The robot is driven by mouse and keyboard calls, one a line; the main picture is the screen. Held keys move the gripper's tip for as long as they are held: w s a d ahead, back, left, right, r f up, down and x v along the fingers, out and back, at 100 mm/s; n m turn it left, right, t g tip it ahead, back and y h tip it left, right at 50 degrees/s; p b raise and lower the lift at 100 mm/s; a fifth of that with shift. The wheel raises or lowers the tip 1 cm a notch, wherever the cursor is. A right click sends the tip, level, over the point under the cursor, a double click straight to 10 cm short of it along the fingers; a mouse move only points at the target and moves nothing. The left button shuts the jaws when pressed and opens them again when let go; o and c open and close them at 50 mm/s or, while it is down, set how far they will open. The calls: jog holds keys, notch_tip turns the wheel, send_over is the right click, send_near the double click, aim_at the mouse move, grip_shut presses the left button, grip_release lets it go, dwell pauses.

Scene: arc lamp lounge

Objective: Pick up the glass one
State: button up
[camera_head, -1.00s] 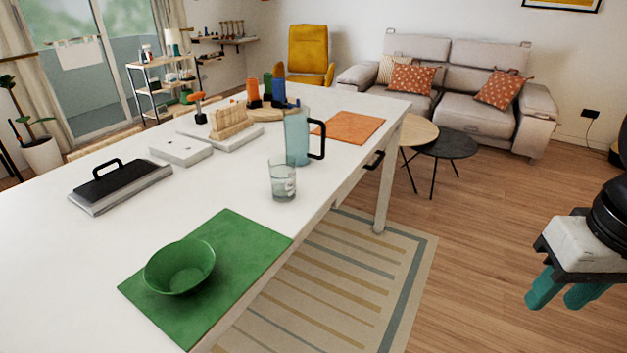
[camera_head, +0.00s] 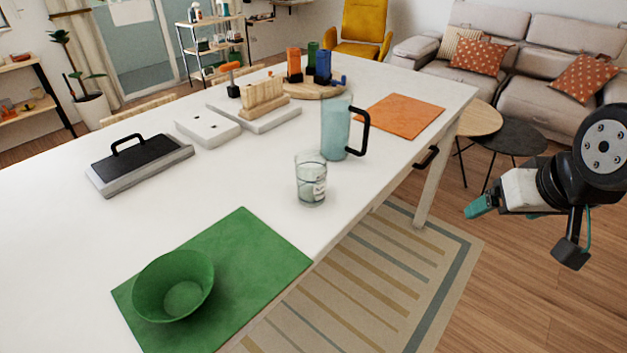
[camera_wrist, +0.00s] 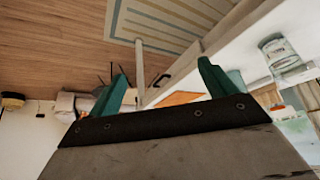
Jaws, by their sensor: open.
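A clear glass (camera_head: 311,180) stands upright on the white table (camera_head: 90,225), near its right edge. A pale blue pitcher (camera_head: 335,130) with a black handle stands just behind it. In the wrist view the glass (camera_wrist: 280,58) shows at the upper right, with part of the pitcher (camera_wrist: 236,78) beside a finger. My gripper (camera_head: 481,205) is off the table to the right of the glass, well apart from it. In the wrist view my gripper (camera_wrist: 160,88) has its two green fingers spread, with nothing between them.
A green bowl (camera_head: 172,285) sits on a green mat (camera_head: 262,250) at the front. An orange mat (camera_head: 402,115), wooden and white blocks, and a black-topped board (camera_head: 140,160) lie farther back. Two small round tables stand behind my arm. The tabletop left of the glass is clear.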

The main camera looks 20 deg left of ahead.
aim_at(311, 175)
jog(key=w+a+f+n+t+y, duration=0.2)
jog(key=w+a, duration=0.2)
jog(key=a, duration=0.4)
jog(key=w+a+f+n+t+y, duration=0.1)
jog(key=w+a+f+y, duration=0.15)
jog(key=a, duration=0.55)
jog(key=a+n+y, duration=0.1)
jog(key=a, duration=0.3)
jog(key=a+f+n+t+y, duration=0.1)
jog(key=a, duration=0.4)
jog(key=s+a+f+y, duration=0.1)
jog(key=a+y, duration=0.1)
jog(key=a, duration=0.2)
jog(key=shift+s+a+f+n, duration=0.1)
jog(key=shift+a+f+n, duration=0.1)
jog(key=shift+n, duration=0.2)
jog(key=shift+t, duration=0.3)
jog(key=x, duration=0.7)
jog(key=shift+a+f, duration=0.3)
jog(key=shift+a, duration=0.1)
jog(key=c, duration=1.2)
